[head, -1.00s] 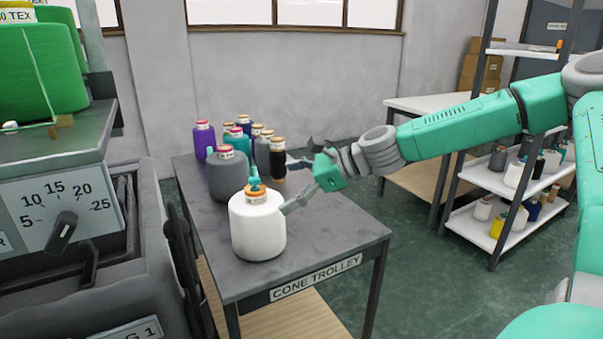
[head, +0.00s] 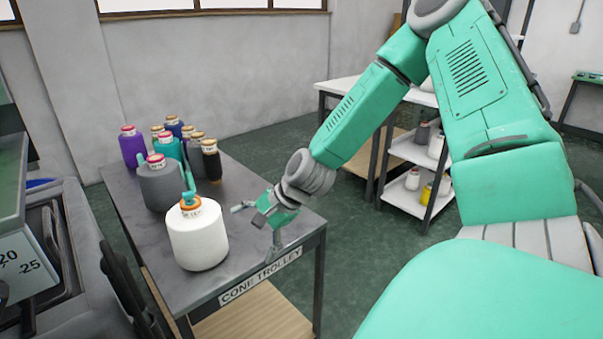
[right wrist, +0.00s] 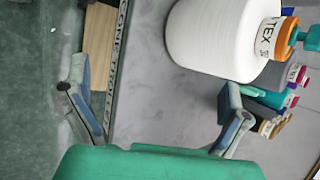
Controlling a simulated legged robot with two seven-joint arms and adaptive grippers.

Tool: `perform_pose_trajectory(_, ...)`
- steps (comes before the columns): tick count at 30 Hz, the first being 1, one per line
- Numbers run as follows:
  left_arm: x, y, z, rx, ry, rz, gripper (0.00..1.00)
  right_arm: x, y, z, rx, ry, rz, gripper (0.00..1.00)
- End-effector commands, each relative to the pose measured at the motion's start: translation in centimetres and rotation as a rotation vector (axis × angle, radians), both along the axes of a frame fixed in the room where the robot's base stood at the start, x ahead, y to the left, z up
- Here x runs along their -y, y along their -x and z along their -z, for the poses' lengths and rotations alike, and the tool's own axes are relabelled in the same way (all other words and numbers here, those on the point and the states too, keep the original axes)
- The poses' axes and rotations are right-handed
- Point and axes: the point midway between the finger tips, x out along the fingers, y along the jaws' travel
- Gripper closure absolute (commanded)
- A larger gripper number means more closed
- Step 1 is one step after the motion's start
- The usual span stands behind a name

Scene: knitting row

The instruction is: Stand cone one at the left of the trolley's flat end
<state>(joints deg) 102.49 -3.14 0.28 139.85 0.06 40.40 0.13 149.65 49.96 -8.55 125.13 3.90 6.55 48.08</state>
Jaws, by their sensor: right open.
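A large white yarn cone (head: 198,238) with an orange band and a teal piece at its top stands upright on the trolley (head: 245,262), at the left of the labelled near end. Its label is too small to read fully in the head view; the right wrist view shows the cone (right wrist: 215,40) with "TEX" on it. I cannot tell whether it is cone one. My right gripper (head: 258,230) is open and empty over the trolley's near right edge, to the right of the white cone and apart from it. Its open fingers (right wrist: 155,82) also show in the right wrist view. My left gripper is out of view.
A grey cone (head: 160,187) stands behind the white one. A purple cone (head: 132,150), a dark brown cone (head: 211,163) and several others crowd the far end. The trolley's right middle is bare. A machine (head: 50,250) stands close at the left; a shelf rack (head: 415,165) stands right.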

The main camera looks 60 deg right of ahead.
Motion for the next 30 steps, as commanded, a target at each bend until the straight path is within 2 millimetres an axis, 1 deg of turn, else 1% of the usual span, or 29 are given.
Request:
perform_pose_trajectory(1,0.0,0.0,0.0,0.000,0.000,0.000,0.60,-0.9,1.6,2.5,-0.044,0.133,-0.114,0.00)
perform_pose_trajectory(2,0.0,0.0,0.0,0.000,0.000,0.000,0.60,-1.4,2.5,3.7,-0.060,0.206,-0.187,0.00)
perform_pose_trajectory(3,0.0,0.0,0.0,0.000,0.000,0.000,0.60,-2.1,3.7,5.4,-0.080,0.298,-0.288,0.00)
perform_pose_trajectory(5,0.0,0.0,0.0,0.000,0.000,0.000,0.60,-3.5,5.8,7.8,-0.110,0.422,-0.455,0.00)
perform_pose_trajectory(6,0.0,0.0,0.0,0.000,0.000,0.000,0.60,-4.4,7.4,9.5,-0.130,0.493,-0.575,0.00)
perform_pose_trajectory(8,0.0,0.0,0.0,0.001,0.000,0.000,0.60,-5.9,10.0,11.8,-0.153,0.586,-0.763,0.00)
perform_pose_trajectory(9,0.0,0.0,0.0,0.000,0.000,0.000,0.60,-7.0,11.8,13.3,-0.162,0.636,-0.889,0.00)
perform_pose_trajectory(11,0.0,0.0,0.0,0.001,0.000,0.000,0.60,-8.5,14.6,15.1,-0.171,0.691,-1.069,0.00)
perform_pose_trajectory(12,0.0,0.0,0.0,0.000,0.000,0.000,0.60,-9.4,16.5,16.2,-0.172,0.715,-1.181,0.00)
perform_pose_trajectory(15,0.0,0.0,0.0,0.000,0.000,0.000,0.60,-11.3,20.4,18.0,-0.160,0.750,-1.412,0.00)
perform_pose_trajectory(18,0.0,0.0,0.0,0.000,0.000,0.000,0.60,-12.6,23.0,19.0,-0.143,0.759,-1.557,0.00)
perform_pose_trajectory(20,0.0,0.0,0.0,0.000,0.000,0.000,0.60,-13.0,23.8,19.2,-0.135,0.761,-1.605,0.00)
perform_pose_trajectory(22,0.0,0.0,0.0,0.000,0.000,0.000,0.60,-13.2,24.2,19.4,-0.130,0.762,-1.630,0.00)
perform_pose_trajectory(30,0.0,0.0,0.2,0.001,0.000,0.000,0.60,-13.2,24.2,19.6,-0.129,0.762,-1.631,0.00)
